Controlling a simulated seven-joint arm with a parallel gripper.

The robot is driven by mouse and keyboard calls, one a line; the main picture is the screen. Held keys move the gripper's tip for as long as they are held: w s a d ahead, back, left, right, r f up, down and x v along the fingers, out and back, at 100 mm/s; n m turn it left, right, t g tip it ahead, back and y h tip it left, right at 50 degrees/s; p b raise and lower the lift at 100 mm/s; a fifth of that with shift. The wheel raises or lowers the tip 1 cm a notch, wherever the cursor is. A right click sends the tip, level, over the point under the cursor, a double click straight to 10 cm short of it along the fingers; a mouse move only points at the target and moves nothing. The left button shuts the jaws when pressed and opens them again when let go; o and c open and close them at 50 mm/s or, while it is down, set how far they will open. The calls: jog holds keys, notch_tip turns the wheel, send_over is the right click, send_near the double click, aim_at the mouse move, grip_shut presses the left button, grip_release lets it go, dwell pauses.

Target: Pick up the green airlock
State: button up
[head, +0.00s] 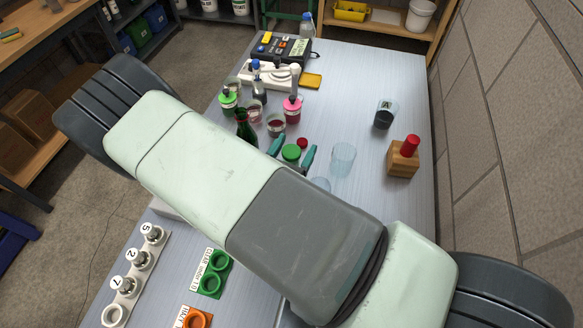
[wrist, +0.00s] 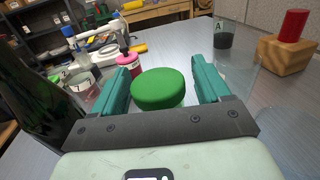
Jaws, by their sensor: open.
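The green airlock shows as a round, flat-topped green piece (head: 291,153) among the glassware on the table. In the wrist view the green airlock (wrist: 160,88) is between the two teal fingers, with visible space on each side. Its lower part is hidden. My gripper (head: 293,150) is open around or just above it; I cannot tell the exact height. The wrist view shows my gripper (wrist: 164,80) with both fingers apart and nothing clamped.
A dark green bottle (head: 243,126) stands close on the left. A clear glass (head: 343,160) stands close on the right. A small red piece (head: 302,142) and a pink-lidded jar (head: 292,108) are behind. A wooden block with red top (head: 403,160) is farther right.

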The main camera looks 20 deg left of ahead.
jog(key=shift+w, duration=0.2)
jog(key=c, duration=1.4)
jog(key=shift+o, duration=0.2)
jog(key=shift+r, duration=0.1)
